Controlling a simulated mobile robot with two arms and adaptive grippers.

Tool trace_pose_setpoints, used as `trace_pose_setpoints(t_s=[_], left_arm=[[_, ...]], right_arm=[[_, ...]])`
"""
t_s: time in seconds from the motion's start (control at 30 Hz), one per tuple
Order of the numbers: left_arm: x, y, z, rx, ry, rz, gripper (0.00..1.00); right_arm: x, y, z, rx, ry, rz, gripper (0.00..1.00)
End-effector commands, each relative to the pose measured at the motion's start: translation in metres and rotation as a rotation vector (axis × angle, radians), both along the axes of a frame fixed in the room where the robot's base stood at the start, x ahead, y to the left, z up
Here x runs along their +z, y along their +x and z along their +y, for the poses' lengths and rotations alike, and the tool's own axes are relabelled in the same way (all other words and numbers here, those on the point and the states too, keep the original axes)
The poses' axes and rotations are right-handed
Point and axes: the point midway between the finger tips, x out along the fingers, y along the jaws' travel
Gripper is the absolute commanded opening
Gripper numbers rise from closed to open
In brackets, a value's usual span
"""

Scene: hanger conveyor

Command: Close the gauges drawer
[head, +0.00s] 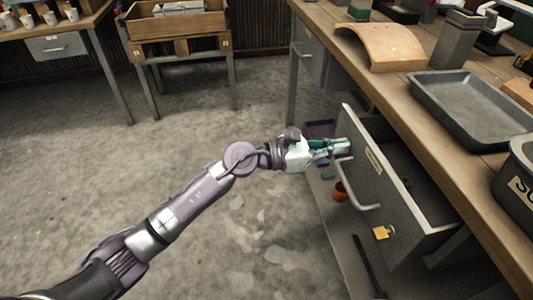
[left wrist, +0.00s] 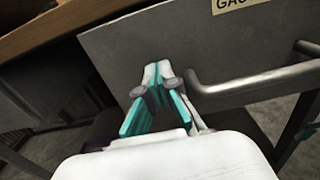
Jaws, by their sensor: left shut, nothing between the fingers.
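The gauges drawer (head: 375,184) is grey metal and stands pulled out from under the workbench on the right in the head view. Its front has a pale label (head: 373,161) and a bar handle (head: 361,196). In the left wrist view the drawer front (left wrist: 150,42) fills the upper middle, with part of the label and the handle (left wrist: 250,85) to the right. My left gripper (head: 345,147) is shut and empty, its fingertips (left wrist: 157,68) at the drawer front, left of the handle. I cannot tell whether they touch it. My right gripper is not in view.
The wooden workbench (head: 438,95) runs above the drawer, with a grey tray (head: 474,103) and a curved wooden piece (head: 381,46) on top. Below are an orange pot (head: 340,191) and a yellow item (head: 382,232). The concrete floor (head: 180,120) left of the drawer is clear.

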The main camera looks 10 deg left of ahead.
Motion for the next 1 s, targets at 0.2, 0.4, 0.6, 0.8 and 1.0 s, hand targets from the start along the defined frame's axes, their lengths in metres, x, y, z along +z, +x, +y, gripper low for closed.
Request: trace_pose_setpoints(t_s=[0.2,0.4,0.6,0.8,1.0], left_arm=[[-0.001,0.014,-0.044,0.0,-0.001,0.0,0.0],[-0.001,0.021,-0.064,0.0,0.0,0.0,0.0],[0.0,0.023,-0.07,0.001,-0.001,-0.001,0.0],[0.002,0.023,-0.07,0.002,-0.003,-0.002,0.0],[0.002,0.023,-0.069,0.002,-0.006,-0.003,0.0]], right_arm=[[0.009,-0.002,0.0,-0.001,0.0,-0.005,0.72],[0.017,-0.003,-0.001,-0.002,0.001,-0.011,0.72],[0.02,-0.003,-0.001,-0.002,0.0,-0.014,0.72],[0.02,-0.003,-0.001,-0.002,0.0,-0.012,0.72],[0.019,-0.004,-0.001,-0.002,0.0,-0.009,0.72]])
